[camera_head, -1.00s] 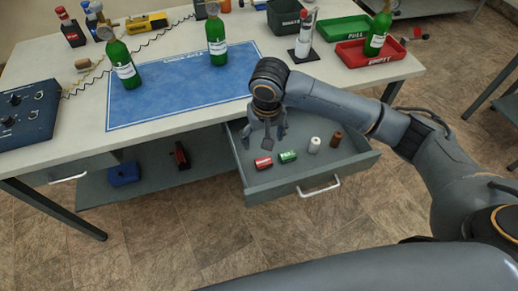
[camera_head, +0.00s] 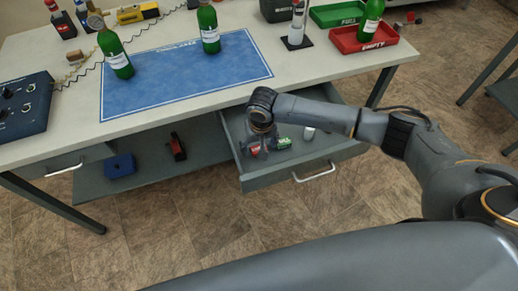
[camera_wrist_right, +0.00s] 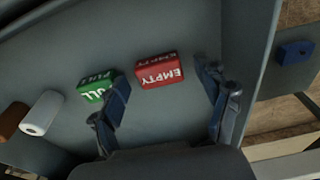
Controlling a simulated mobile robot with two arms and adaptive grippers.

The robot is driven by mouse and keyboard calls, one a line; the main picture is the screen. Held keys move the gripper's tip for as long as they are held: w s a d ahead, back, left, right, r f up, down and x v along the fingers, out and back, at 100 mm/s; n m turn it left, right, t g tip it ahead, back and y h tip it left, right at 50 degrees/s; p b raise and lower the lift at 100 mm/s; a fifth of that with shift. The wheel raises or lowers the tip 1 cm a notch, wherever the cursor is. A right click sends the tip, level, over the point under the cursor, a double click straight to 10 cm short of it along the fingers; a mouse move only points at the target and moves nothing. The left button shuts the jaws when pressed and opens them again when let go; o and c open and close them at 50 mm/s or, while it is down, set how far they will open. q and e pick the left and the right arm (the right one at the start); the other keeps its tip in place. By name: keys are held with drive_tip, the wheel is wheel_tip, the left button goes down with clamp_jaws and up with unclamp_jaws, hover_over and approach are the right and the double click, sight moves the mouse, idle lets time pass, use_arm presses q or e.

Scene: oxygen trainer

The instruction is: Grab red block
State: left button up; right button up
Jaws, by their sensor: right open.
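The red block (camera_wrist_right: 160,72), marked EMPTY, lies on the floor of the open drawer (camera_head: 275,178). In the head view the red block (camera_head: 254,151) is partly hidden by my right gripper (camera_head: 264,145). My right gripper (camera_wrist_right: 163,95) is open above the drawer floor, with its fingers on either side of the near space before the red block. I see no contact with it. A green block (camera_wrist_right: 96,86), marked FULL, lies just left of the red block, close to the left finger. It also shows in the head view (camera_head: 285,143). My left gripper is not in view.
A white cylinder (camera_wrist_right: 42,112) and a brown one (camera_wrist_right: 14,118) lie farther left in the wrist view. The drawer walls surround the blocks. The table (camera_head: 215,109) overhangs the drawer's back. Green bottles (camera_head: 209,28) and a red tray (camera_head: 387,43) stand on the table.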

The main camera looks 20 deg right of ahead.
drive_tip(key=shift+f, duration=0.1)
drive_tip(key=c, duration=1)
